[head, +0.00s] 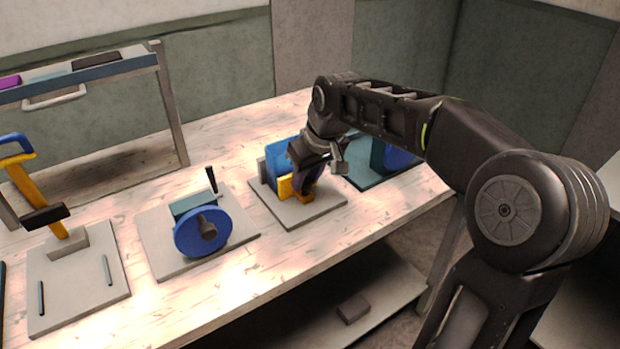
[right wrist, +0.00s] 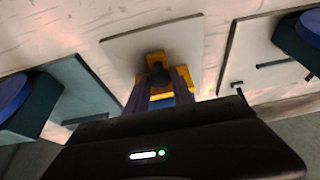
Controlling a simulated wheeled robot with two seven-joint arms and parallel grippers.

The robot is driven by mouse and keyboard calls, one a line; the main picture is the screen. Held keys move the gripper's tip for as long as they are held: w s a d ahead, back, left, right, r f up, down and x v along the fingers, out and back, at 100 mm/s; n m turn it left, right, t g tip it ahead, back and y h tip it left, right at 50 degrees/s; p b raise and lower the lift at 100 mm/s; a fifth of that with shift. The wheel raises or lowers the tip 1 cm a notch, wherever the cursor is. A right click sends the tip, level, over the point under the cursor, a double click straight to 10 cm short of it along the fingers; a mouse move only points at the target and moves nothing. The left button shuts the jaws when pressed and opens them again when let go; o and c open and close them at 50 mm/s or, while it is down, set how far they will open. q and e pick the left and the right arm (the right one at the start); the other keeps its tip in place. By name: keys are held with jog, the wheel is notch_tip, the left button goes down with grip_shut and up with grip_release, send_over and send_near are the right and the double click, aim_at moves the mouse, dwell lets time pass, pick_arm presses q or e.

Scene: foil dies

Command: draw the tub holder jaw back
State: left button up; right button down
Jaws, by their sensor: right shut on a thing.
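The tub holder stands on a grey base plate (head: 317,208) in the middle of the bench, with a blue block (head: 281,161) and a yellow jaw (head: 284,188). My right gripper (head: 305,186) reaches down over it from the right and hides part of it. Yellow parts (right wrist: 155,58) show around the knob, and a bit of blue lies behind. The exact jaw position is partly hidden. My left gripper is out of view.
A blue wheel (head: 203,232) on a teal block stands on the plate to the left. Further left is a yellow lever stand (head: 45,200). A teal fixture with a blue disc (head: 397,158) stands close on the right. A rack (head: 165,90) stands at the back left.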

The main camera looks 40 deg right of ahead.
jog(key=shift+w, duration=0.5)
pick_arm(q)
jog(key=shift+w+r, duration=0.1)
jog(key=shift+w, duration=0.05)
pick_arm(e)
jog(key=shift+s+r, duration=0.1)
jog(key=c, duration=1.1)
grip_release()
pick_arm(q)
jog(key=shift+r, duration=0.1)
pick_arm(e)
jog(key=v, duration=0.7)
jog(key=shift+s+r, duration=0.15)
jog(key=shift+r, duration=0.15)
